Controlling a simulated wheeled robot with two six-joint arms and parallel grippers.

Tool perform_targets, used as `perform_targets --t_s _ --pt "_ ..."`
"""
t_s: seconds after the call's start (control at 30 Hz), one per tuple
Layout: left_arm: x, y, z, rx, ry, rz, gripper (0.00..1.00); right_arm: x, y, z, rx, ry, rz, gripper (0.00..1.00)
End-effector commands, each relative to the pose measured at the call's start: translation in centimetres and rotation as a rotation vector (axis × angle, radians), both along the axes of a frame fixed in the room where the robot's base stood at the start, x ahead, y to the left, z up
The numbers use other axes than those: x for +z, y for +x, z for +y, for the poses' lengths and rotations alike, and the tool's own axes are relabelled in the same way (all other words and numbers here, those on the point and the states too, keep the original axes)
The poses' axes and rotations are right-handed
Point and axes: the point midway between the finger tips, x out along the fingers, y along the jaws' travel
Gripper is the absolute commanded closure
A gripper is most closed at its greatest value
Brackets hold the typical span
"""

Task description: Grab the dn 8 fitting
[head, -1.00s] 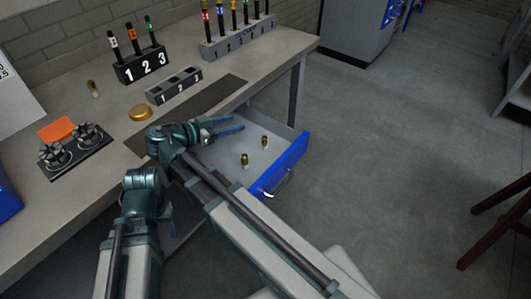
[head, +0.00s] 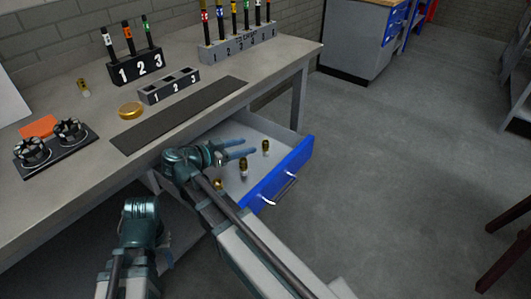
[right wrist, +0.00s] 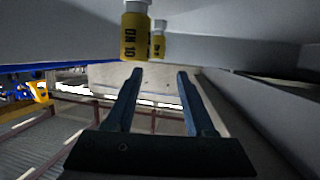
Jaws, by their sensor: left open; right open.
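Three small brass-coloured fittings stand in the open drawer in the head view: a far one (head: 266,147), a middle one (head: 243,168) and a near one (head: 218,185), close to my right gripper's wrist. My right gripper (head: 254,147) is open and empty over the drawer, its fingers pointing toward the fittings. In the right wrist view a yellow fitting marked DN 10 (right wrist: 136,36) is beyond the fingertips (right wrist: 160,73). Another yellow fitting (right wrist: 158,44) is partly hidden behind it, its label unreadable. No DN 8 marking is readable. My left gripper (head: 160,250) is low at left, its fingers barely visible.
The drawer's blue front (head: 285,175) and its side walls surround the fittings. Another fitting (head: 84,88) stands on the workbench, near a gold disc (head: 131,110), a numbered block (head: 170,86) and a black two-knob panel (head: 55,150).

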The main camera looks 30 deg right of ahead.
Motion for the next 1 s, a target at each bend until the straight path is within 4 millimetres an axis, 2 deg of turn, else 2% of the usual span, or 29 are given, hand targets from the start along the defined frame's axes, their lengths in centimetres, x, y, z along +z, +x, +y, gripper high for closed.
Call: perform_targets --t_s 0.1,0.47,0.57,0.83,1.0 --pt "-0.7 0.0 0.0 0.0 0.0 0.0 0.55 -0.7 0.3 -1.6 -0.002 0.0 0.001 0.46" --pt "-0.9 0.0 0.0 0.0 0.0 0.0 0.55 -0.9 0.5 -2.7 0.0 0.0 0.001 0.46" --pt "-1.2 0.0 0.0 0.0 0.0 0.0 0.55 -1.2 0.6 -3.4 -0.001 0.0 0.0 0.46" --pt "-2.4 0.0 0.0 0.0 0.0 0.0 0.55 -2.4 1.3 -6.8 -0.002 0.0 0.001 0.46" --pt "-2.4 0.0 0.0 0.0 0.0 0.0 0.55 -2.4 1.4 -7.4 0.001 0.0 0.001 0.46"
